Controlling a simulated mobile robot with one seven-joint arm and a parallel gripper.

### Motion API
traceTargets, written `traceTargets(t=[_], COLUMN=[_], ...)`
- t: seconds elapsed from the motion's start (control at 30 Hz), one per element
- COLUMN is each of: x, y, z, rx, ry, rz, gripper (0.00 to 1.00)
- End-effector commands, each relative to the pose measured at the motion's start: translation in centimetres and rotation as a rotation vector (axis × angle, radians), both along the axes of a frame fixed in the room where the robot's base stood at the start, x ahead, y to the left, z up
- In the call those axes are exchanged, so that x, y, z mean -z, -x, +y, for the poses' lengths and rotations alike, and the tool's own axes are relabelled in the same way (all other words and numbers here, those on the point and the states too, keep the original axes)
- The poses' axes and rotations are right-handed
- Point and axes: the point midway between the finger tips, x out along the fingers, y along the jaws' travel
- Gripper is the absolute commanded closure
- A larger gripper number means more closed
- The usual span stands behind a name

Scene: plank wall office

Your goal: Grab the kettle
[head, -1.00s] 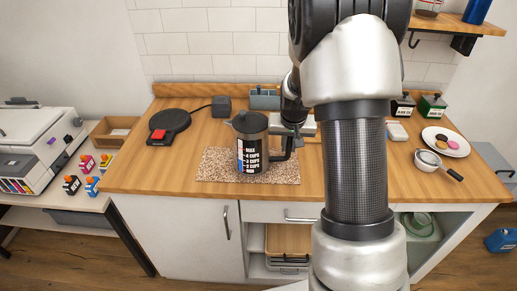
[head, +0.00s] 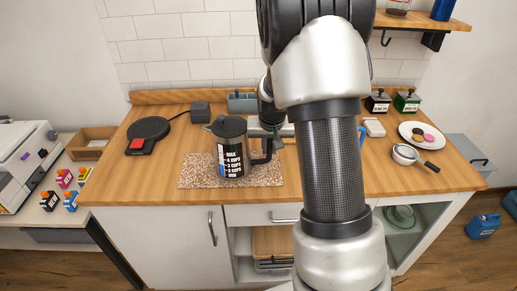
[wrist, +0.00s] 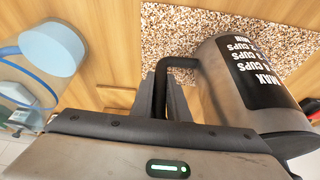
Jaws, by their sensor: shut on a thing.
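The kettle (head: 231,150) is a dark grey jug with a spout at the left and white cup markings on a black label. In the head view it stands upright on the speckled mat (head: 192,178), handle to the right. It also shows in the wrist view (wrist: 215,80), where its black handle (wrist: 161,88) reaches between my fingers. My gripper (head: 276,143) is at the kettle's right side, partly hidden by my arm. In the wrist view my gripper (wrist: 172,105) is shut on the handle. Whether the kettle's base touches the mat is hard to tell.
A round black hot plate (head: 148,128) with a red switch and a grey block (head: 200,112) lie left and behind. A blue-grey caddy (head: 242,103) stands at the back. A white plate (head: 408,134) and a strainer (head: 404,154) are at the right. Counter left of the mat is bare.

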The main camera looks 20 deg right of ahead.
Motion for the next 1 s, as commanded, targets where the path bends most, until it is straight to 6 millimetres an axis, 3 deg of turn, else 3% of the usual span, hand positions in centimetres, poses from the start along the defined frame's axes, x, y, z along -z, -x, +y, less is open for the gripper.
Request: traceTargets(t=[0.37,1.0], x=[-2.0,-7.7], y=[-0.3,-0.3], z=[0.0,0.0], rx=[0.001,0.002], ry=[0.001,0.000], rz=[-0.010,-0.012], gripper=[1.00,1.00])
